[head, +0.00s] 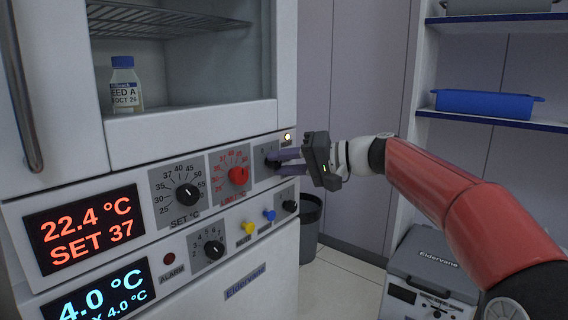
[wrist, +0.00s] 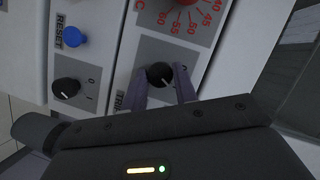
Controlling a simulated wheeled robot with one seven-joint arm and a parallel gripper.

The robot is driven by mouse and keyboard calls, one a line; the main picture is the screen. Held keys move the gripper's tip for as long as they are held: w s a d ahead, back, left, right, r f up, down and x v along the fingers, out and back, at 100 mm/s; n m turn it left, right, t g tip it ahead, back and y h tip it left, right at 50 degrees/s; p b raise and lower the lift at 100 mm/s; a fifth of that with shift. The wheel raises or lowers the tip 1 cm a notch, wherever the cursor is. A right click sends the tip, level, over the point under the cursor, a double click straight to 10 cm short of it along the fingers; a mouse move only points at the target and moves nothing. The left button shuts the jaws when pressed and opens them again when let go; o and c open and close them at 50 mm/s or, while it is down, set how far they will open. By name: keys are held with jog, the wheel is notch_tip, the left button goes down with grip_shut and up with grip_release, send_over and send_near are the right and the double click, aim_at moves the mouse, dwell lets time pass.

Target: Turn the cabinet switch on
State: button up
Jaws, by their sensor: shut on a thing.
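My gripper (head: 281,163) is at the right end of the cabinet's upper control panel. Its two fingers lie on either side of a small black rotary switch (head: 272,157), shut on it. In the wrist view the switch (wrist: 159,75) sits between the fingertips (wrist: 163,82), with a short white pointer line on its face. Its printed label is partly hidden by a finger. A second black switch (head: 290,206), marked 0 and 1, is on the lower panel; it also shows in the wrist view (wrist: 66,88). A small lamp (head: 287,136) above the gripped switch looks lit.
Left of the gripped switch are a red dial (head: 238,177) and a black temperature dial (head: 187,194). The upper display (head: 84,230) reads 22.4 °C, SET 37. Yellow (head: 249,228) and blue (head: 269,215) buttons sit below. A bin (head: 311,225) stands beside the cabinet.

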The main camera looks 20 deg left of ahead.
jog(key=o, duration=1)
jog(key=shift+c, duration=0.2)
jog(key=d+r, duration=0.1)
jog(key=d, duration=0.6)
jog(key=shift+s+d+r+b, duration=0.2)
jog(key=shift+d+b, duration=0.1)
jog(key=shift+d, duration=0.1)
jog(key=s+d+f+m+t+h+p, duration=0.1)
jog(key=s+d+f+m+t+h, duration=0.1)
jog(key=s+d+f+h, duration=0.6)
jog(key=s+d+f+m+t+h+p, duration=0.1)
jog(key=s+d+f+h, duration=0.6)
jog(key=s+d+f, duration=0.9)
jog(key=s+d+m+t, duration=0.1)
jog(key=s+m, duration=0.1)
jog(key=s, duration=0.2)
jog(key=shift+d+t+h, duration=0.4)
